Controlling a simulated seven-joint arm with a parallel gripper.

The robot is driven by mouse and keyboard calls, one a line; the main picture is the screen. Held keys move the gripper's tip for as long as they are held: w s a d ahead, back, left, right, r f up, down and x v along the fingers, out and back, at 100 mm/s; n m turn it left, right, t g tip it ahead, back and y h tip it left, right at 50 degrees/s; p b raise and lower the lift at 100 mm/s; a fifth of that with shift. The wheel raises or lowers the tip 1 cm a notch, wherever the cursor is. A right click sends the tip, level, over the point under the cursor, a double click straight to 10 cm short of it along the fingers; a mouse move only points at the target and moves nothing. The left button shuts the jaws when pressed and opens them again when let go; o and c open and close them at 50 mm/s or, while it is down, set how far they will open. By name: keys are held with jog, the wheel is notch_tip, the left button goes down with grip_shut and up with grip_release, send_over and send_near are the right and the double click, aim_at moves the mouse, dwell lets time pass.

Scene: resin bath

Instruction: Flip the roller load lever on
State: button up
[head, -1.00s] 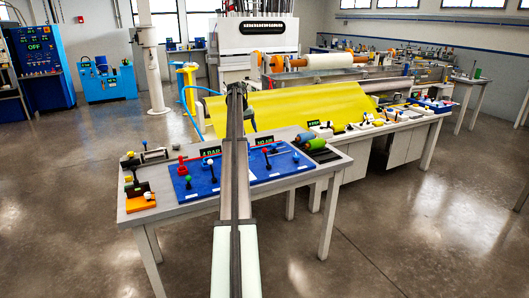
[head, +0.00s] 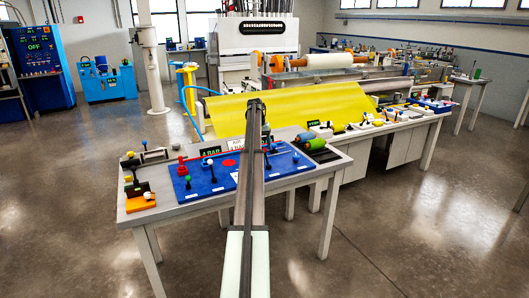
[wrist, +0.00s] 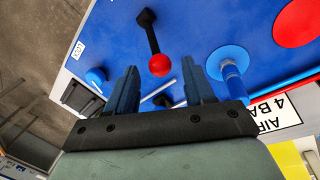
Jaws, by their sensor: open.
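In the wrist view a lever with a black shaft and a red ball knob (wrist: 150,37) stands on a blue panel (wrist: 205,25). My gripper (wrist: 159,65) is open, with its two blue fingers on either side of the red knob in the picture. I see no contact, and the depth between knob and fingertips is unclear. No readable label names this lever as roller load. In the head view my arm covers the middle of the blue panel (head: 208,183), and the fingers and this lever cannot be made out there.
A blue post on a round base (wrist: 228,62) stands close right of my right finger. A red disc (wrist: 298,22) and an upside-down air sign (wrist: 272,121) lie further right. In the head view a red valve-like part (head: 182,166) and several knobbed levers share the grey table (head: 190,209).

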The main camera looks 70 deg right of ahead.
aim_at(264, 149)
jog(key=shift+s+f, duration=0.15)
jog(key=shift+f, duration=0.7)
jog(key=shift+s+f, duration=0.15)
jog(key=shift+f, duration=0.7)
jog(key=shift+d, duration=0.1)
grip_shut()
